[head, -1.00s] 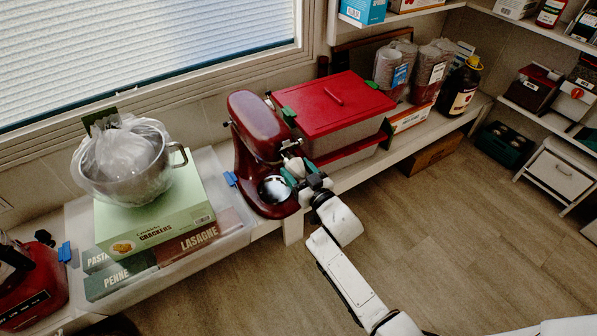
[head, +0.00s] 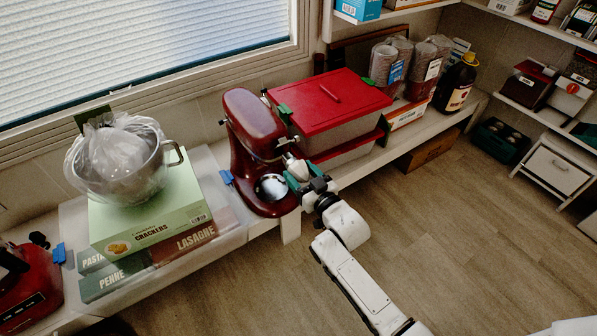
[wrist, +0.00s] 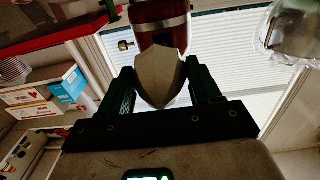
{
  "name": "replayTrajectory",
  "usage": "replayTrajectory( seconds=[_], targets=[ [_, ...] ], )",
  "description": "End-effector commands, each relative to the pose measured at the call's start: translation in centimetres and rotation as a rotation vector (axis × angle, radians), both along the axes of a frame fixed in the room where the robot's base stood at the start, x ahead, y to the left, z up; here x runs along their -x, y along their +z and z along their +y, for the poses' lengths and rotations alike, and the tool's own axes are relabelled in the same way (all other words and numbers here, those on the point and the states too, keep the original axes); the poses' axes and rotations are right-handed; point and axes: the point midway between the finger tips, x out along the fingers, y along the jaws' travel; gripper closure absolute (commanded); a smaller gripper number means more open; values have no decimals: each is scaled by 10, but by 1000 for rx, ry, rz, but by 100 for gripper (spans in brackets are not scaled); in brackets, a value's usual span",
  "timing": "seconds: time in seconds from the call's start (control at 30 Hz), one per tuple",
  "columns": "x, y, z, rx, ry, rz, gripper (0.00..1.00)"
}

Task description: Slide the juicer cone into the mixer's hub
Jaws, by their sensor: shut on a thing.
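The dark red stand mixer (head: 252,145) stands on the low shelf under the window, its head pointing toward my arm. My gripper (head: 298,175) is in front of the mixer's head. It is shut on the pale juicer cone (head: 296,168). In the wrist view the cone (wrist: 160,77) sits between the two dark fingers of my gripper (wrist: 162,88), its rounded point toward me. The red mixer head (wrist: 160,18) is right behind the cone there. The hub opening is hidden behind the cone, so I cannot tell whether the cone touches it.
A clear bin with a red lid (head: 325,98) stands close to the mixer's right. A metal bowl in plastic wrap (head: 152,183) sits on a green crackers box (head: 152,222) at left. Another red appliance (head: 28,290) stands at lower left. The floor (head: 400,220) is open.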

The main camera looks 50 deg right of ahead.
Motion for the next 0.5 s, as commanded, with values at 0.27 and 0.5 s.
replayTrajectory(
  seconds=[0.27,0.5],
  targets=[
    [12,1,6,-3,4,1,68],
    [23,1,8,-2,3,2,68]
  ],
)
